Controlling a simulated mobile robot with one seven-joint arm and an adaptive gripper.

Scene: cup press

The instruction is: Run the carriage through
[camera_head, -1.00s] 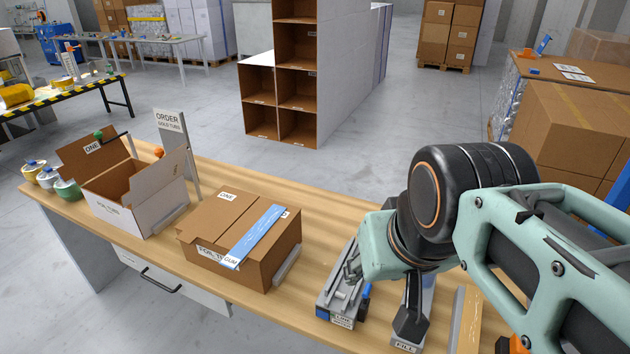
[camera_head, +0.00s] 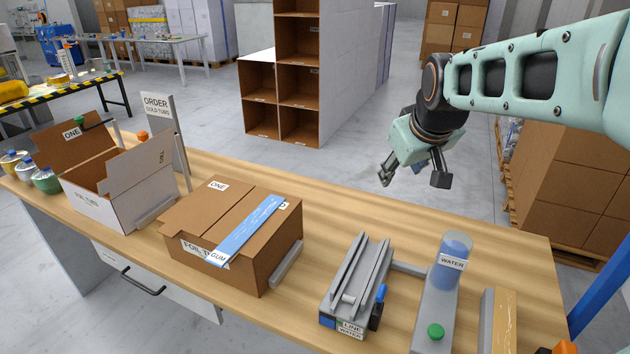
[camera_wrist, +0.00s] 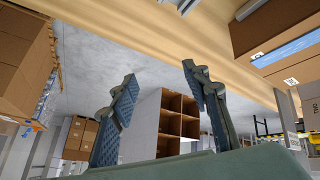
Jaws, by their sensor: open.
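The grey railed device (camera_head: 358,280) stands on the bench, with two long rails and a front label reading LINE WATER. A small light grey cylindrical piece (camera_head: 347,299) lies between the rails near the front end; I cannot tell whether it is the carriage. A blue-topped dark knob (camera_head: 379,300) sits on the device's right side. My gripper (camera_head: 413,181) is open and empty, raised above and behind the device, apart from everything. Its two spread fingers also show in the wrist view (camera_wrist: 158,88), with nothing between them.
A water container (camera_head: 454,262) on a grey stand with a green button (camera_head: 436,332) is right of the device. A closed brown carton (camera_head: 215,220) with blue tape and an open white box (camera_head: 112,207) stand left. An ORDER sign (camera_head: 160,108) rises behind. The bench's back strip is clear.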

